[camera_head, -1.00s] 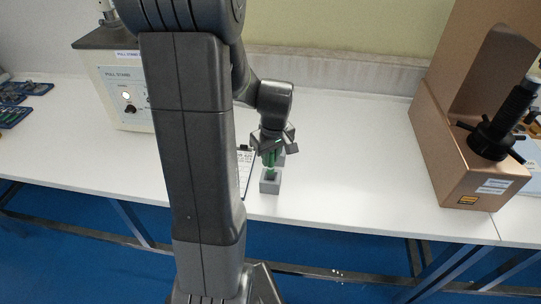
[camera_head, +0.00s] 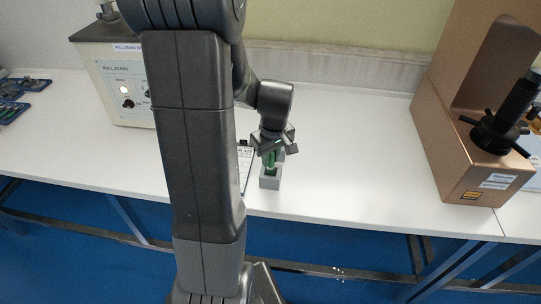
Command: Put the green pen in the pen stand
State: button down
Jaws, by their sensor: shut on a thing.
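The green pen (camera_head: 270,160) is upright between the fingers of my gripper (camera_head: 271,151), which is shut on it. Its lower end is at the top of the small grey pen stand (camera_head: 270,182), near the front edge of the white table. The pen's lower end seems to be inside the stand's opening, but how deep it sits I cannot tell. My gripper is just above the stand, pointing down. The pen's upper part is hidden by the gripper.
A clipboard with paper (camera_head: 245,165) lies just left of the stand, partly behind my arm. A cream pull-stand box (camera_head: 122,88) is at the back left. A copper-coloured tester (camera_head: 455,150) stands at the right. The table (camera_head: 345,150) between stand and tester is clear.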

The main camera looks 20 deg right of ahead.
jog(key=shift+f+b, duration=1)
jog(key=shift+f, duration=0.35)
jog(key=c, duration=1.2)
grip_release()
jog(key=shift+c, duration=0.2)
jog(key=shift+r, duration=0.1)
notch_tip(320, 180, up, 14)
jog(key=s, duration=0.1)
jog(key=shift+s+d+f+p, duration=0.15)
jog(key=shift+s+f+p, duration=0.15)
jog(key=shift+p, duration=0.15)
jog(key=f, duration=0.4)
jog(key=w+f, duration=0.1)
jog(key=f, duration=0.8)
jog(key=shift+w, duration=0.3)
jog(key=shift+f+b, duration=0.1)
jog(key=shift+b, duration=0.25)
